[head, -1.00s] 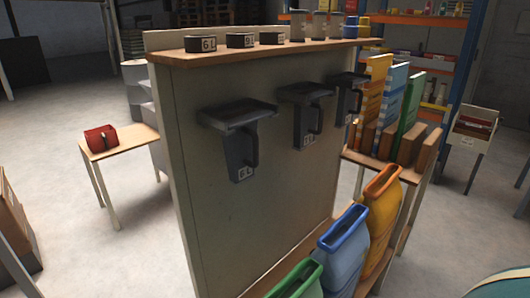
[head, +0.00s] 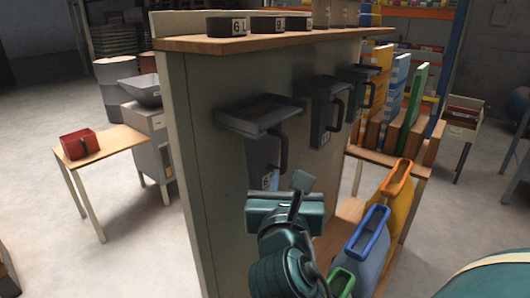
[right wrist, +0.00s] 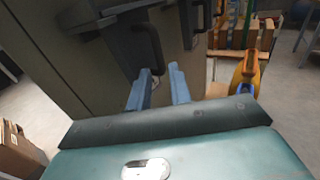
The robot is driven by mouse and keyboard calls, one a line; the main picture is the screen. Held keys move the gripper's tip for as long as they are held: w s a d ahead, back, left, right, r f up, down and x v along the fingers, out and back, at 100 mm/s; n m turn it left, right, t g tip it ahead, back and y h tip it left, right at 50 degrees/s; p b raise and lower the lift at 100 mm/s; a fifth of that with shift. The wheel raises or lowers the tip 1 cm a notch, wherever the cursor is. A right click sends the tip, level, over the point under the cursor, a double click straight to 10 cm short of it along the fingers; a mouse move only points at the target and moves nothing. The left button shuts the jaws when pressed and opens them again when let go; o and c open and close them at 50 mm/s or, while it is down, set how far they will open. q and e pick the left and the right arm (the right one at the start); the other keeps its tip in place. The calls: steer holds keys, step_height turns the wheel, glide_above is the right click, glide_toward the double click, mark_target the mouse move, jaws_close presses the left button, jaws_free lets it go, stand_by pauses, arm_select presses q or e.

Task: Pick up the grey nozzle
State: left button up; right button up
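No part is plainly marked as the grey nozzle. Dark grey scoop-like fittings with handles hang on the panel; the nearest (head: 258,115) has a flat tray top, and its lower part is partly hidden by my right gripper. A second (head: 328,108) and a third (head: 363,85) hang farther along. Grey-brown cylinders (head: 322,13) stand on the top shelf, cut by the frame edge. My right gripper (head: 300,184) is in front of the panel, just below the nearest fitting's handle. In the right wrist view its two fingers (right wrist: 158,88) are apart with nothing between them. My left gripper is out of view.
A small table (head: 115,142) with a red object (head: 79,144) is at left.

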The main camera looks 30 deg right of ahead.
mark_target(284, 154)
steer(key=x, duration=1)
steer(key=shift+w+a+r+p, duration=0.1)
steer(key=shift+w+a+p, duration=0.1)
steer(key=shift+p, duration=0.1)
steer(key=shift+c, duration=0.5)
jaws_close()
